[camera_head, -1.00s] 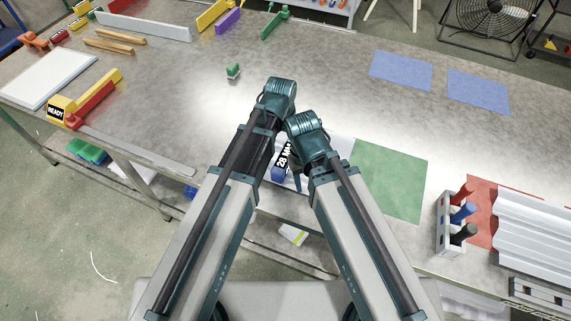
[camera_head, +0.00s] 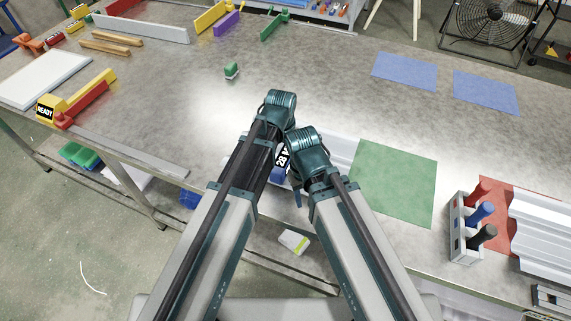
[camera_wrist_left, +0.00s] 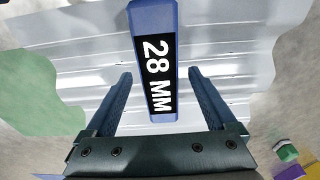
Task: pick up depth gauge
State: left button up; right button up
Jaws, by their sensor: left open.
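The depth gauge is a blue bar with a black label reading 28 MM (camera_wrist_left: 158,75). In the left wrist view it lies lengthwise between the two fingers of my left gripper (camera_wrist_left: 159,71), with a gap on each side. The left gripper is open and not touching it. In the head view only part of the gauge (camera_head: 279,174) shows between my two forearms, near the table's front edge. The arms hide most of it there.
A light corrugated sheet (camera_wrist_left: 90,60) lies under the gauge. To the right are a green mat (camera_head: 395,183), a rack with coloured handles (camera_head: 463,235) and another corrugated sheet (camera_head: 540,235). A small green object (camera_head: 232,70) stands farther back. The middle of the table is mostly clear.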

pick_arm(q)
jog(key=shift+f, duration=0.75)
jog(key=shift+r, duration=0.1)
grip_shut()
